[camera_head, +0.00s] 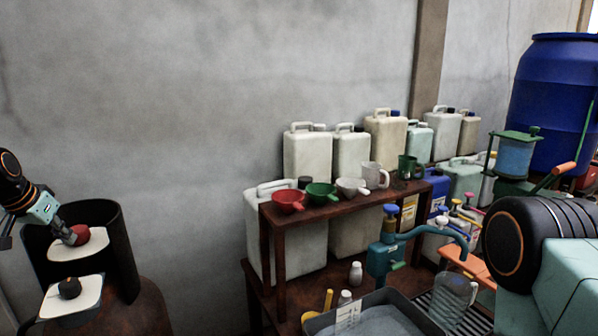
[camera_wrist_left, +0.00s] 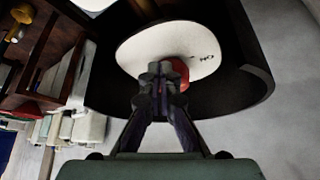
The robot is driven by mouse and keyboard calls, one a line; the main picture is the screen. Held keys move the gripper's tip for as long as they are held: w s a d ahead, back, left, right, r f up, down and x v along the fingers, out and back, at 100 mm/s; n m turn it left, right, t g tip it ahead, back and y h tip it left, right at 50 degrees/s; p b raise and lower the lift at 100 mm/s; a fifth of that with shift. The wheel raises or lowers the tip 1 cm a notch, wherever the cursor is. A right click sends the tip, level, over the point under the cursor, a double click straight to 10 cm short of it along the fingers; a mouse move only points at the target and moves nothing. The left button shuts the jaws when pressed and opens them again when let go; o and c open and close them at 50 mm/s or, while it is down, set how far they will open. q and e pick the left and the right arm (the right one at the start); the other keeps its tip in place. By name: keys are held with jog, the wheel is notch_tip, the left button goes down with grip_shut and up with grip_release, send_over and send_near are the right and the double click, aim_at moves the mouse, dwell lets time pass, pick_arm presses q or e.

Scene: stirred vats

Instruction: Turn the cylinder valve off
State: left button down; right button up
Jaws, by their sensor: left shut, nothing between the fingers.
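A red knob (camera_head: 79,234) sits on a white plate (camera_head: 92,244) inside a black, open-fronted collar (camera_head: 125,250) at the lower left of the head view. A rusty brown body (camera_head: 145,312) stands below the collar. My left gripper (camera_head: 68,236) reaches in from the left and is right at the knob. In the left wrist view the gripper (camera_wrist_left: 160,72) is shut with nothing in it, its tips in front of the red knob (camera_wrist_left: 181,74) and hiding much of it. Whether they touch it I cannot tell. Dark marks show on the white plate (camera_wrist_left: 200,45). My right gripper is not in view.
A dark knob (camera_head: 69,287) on a white-topped box (camera_head: 75,300) stands close in front of the collar. A brown shelf (camera_head: 350,200) with cups and jugs, pale canisters (camera_head: 306,152) and a teal pump (camera_head: 385,255) stand to the right. The grey wall is behind.

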pick_arm(q)
jog(key=shift+a+p, duration=0.4)
jog(key=shift+p, duration=0.1)
jog(key=shift+a+p, duration=0.3)
jog(key=shift+a, duration=0.35)
jog(key=shift+w+a, duration=0.1)
jog(key=shift+a, duration=0.3)
dwell(0.4)
notch_tip(320, 180, up, 6)
jog(key=p, duration=0.4)
jog(key=shift+s+a, duration=0.15)
jog(key=shift+s, duration=0.3)
jog(key=shift+w, duration=0.15)
